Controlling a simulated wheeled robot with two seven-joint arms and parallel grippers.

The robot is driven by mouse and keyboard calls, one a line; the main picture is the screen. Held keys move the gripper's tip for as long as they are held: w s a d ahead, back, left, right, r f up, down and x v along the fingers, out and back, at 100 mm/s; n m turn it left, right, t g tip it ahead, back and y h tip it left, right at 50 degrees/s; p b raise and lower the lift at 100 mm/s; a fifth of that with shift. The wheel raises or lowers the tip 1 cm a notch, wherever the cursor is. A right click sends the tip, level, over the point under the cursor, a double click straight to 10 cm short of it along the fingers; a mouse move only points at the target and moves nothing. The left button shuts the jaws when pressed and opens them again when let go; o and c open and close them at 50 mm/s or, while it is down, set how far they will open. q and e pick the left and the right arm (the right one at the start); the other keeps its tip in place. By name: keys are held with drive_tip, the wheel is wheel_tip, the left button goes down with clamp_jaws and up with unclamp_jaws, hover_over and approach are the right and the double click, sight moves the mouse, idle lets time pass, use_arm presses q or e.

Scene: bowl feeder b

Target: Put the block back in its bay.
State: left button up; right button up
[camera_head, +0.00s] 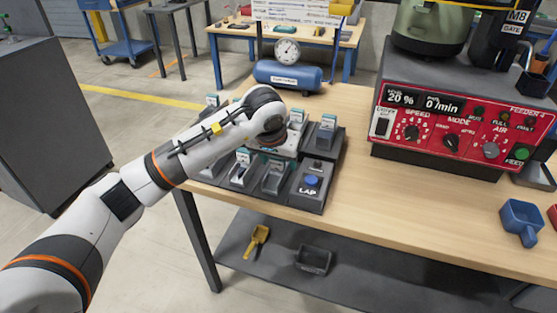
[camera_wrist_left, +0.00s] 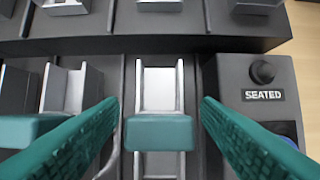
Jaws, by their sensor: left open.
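In the left wrist view, a block with a teal grip bar (camera_wrist_left: 160,132) and a pale metal body (camera_wrist_left: 160,88) stands in a dark slot of the bay rack (camera_wrist_left: 118,42). My left gripper (camera_wrist_left: 160,103) is open, its teal fingers apart on either side of the block, with gaps visible on both sides. I cannot tell how deep the block sits. In the head view, the dark rack (camera_head: 334,155) stands on the bench's left end, and my left wrist hangs over it, hiding the fingers and part of the rack. My right gripper is not in view.
Similar teal-topped blocks (camera_head: 327,124) stand in neighbouring bays, close around my fingers. A "SEATED" panel (camera_wrist_left: 263,96) with a black knob is right of the bay. The blue LAP button (camera_head: 312,181) is at the rack's front right. The red feeder (camera_head: 450,128) stands right; bench between is clear.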

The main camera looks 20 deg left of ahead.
sight(272, 179)
use_arm(q)
drive_tip(key=v, duration=1.1)
drive_tip(key=shift+p, duration=0.35)
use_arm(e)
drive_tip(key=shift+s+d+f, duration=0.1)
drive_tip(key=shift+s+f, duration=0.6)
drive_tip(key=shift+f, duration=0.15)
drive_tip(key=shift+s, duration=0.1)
